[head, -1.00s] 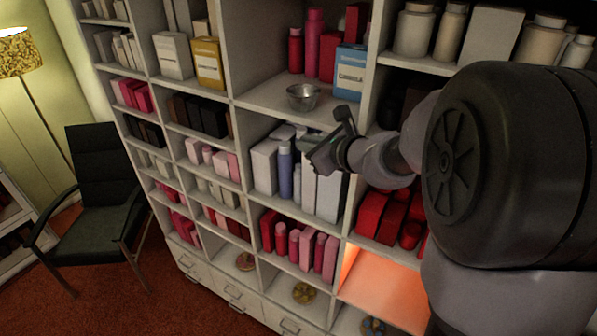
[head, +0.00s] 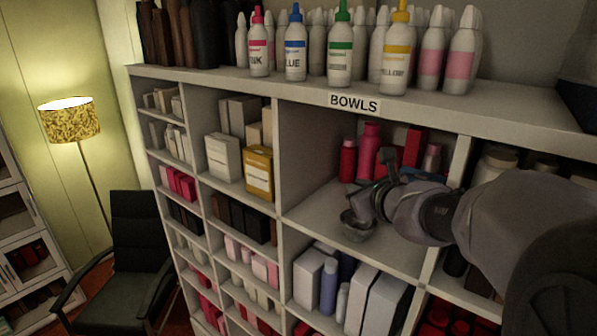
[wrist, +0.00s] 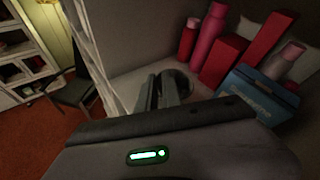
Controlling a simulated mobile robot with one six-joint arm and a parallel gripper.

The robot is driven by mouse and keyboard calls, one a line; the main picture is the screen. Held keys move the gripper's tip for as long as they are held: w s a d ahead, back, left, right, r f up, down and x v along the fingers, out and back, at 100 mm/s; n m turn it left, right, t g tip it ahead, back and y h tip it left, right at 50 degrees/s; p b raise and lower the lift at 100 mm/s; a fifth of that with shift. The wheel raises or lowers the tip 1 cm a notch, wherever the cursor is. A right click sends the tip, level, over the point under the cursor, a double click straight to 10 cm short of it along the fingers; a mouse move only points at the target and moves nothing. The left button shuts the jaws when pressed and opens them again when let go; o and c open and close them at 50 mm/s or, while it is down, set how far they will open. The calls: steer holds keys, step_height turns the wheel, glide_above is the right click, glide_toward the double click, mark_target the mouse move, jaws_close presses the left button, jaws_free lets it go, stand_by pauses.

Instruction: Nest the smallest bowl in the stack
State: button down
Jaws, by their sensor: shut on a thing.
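A small grey metal bowl (head: 358,231) is at the front of the shelf under the BOWLS label (head: 355,103). It also shows as a dark, shiny round shape in the wrist view (wrist: 184,82), partly hidden by my fingers. My gripper (head: 361,207) reaches in from the right and is shut on the rim of this bowl; it also shows in the wrist view (wrist: 162,86). The bowl is at or just above the shelf board; I cannot tell which. I cannot tell whether other bowls are nested with it, and no separate stack shows.
Pink and red bottles (head: 368,150) and red boxes stand behind the bowl. A blue carton (wrist: 250,96) is close on the right in the wrist view. The shelf's left side is bare, up to an upright divider (head: 279,150). Squeeze bottles (head: 340,55) line the top.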

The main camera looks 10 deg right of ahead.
steer(key=b, duration=0.2)
glide_above(358, 226)
steer(key=s+a, duration=0.3)
step_height(358, 226, down, 7)
steer(key=shift+w+a+f, duration=0.1)
steer(key=shift+f, duration=0.1)
steer(key=shift+s+f+b, duration=0.25)
steer(key=shift+s+b, duration=0.2)
steer(key=shift+b, duration=0.05)
steer(key=shift+w+f, duration=0.1)
steer(key=shift+w, duration=0.3)
steer(key=c, duration=1.7)
jaws_free()
steer(key=shift+c, duration=0.2)
steer(key=o, duration=0.3)
steer(key=shift+s, duration=0.25)
steer(key=shift+w, duration=0.1)
